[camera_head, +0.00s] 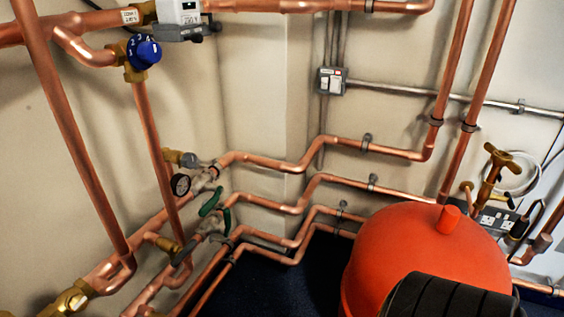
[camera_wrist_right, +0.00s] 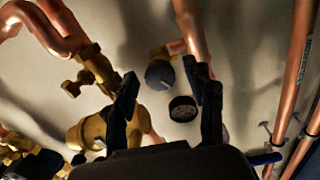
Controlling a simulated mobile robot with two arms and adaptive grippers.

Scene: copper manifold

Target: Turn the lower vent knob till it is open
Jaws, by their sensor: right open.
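A round grey knob on a brass fitting (camera_wrist_right: 158,74) faces me in the right wrist view, just above and left of a dark dial gauge (camera_wrist_right: 182,108). In the head view, a grey-ended brass fitting (camera_head: 188,159) sits above the gauge (camera_head: 180,184) on the left-hand pipes. No label shows which knob is the lower vent, and its turn position is unclear. My right gripper (camera_wrist_right: 161,78) is open and empty. Its two black fingers appear on either side of the grey knob; the distance to it is unclear. My left gripper is not in view.
A blue knob (camera_head: 146,51) sits higher on the left pipes. A green-handled valve (camera_head: 211,203) and a brass fitting (camera_head: 165,243) lie below the gauge. Copper pipes crowd the left and back walls. A red tank (camera_head: 412,245) stands at the lower right.

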